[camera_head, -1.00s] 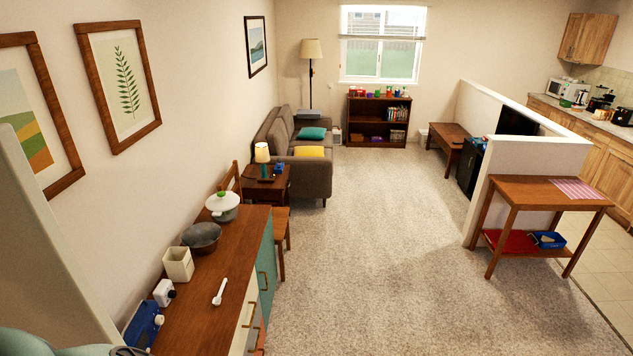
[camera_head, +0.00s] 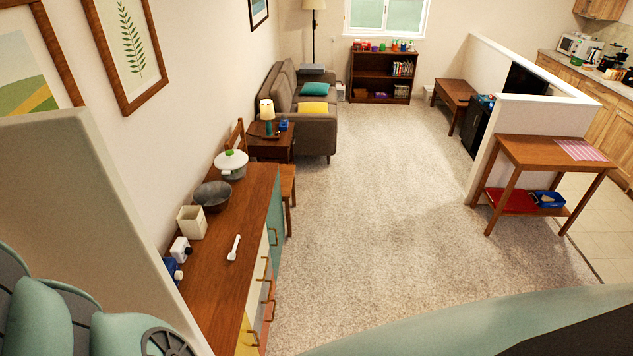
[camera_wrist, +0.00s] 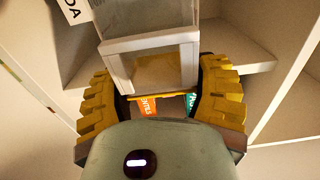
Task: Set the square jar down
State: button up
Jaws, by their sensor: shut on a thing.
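In the wrist view, my gripper (camera_wrist: 160,88) has its two yellow ridged fingers on either side of the square jar (camera_wrist: 152,48). The jar is clear-walled with a pale frame, and something tan shows inside it. The fingers are closed on it. White shelf boards (camera_wrist: 245,62) surround the jar, but I cannot tell whether its base touches one. Neither my gripper nor the held jar shows in the head view.
An orange packet (camera_wrist: 146,106) and a green packet (camera_wrist: 190,102) show just beyond the fingers. In the head view, a wooden sideboard (camera_head: 222,272) holds a cream square container (camera_head: 192,222), a grey bowl (camera_head: 212,195), a lidded pot (camera_head: 231,164) and a white spoon (camera_head: 234,247).

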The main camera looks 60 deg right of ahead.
jog(key=w+a+f+b, duration=0.3)
jog(key=w+a+b, duration=0.2)
jog(key=w+b, duration=0.2)
jog(key=shift+w+f, duration=0.3)
jog(key=shift+w, duration=0.7)
jog(key=shift+a, duration=0.1)
jog(key=shift+f+b, duration=0.1)
jog(key=shift+b, duration=0.2)
jog(key=o, duration=1.4)
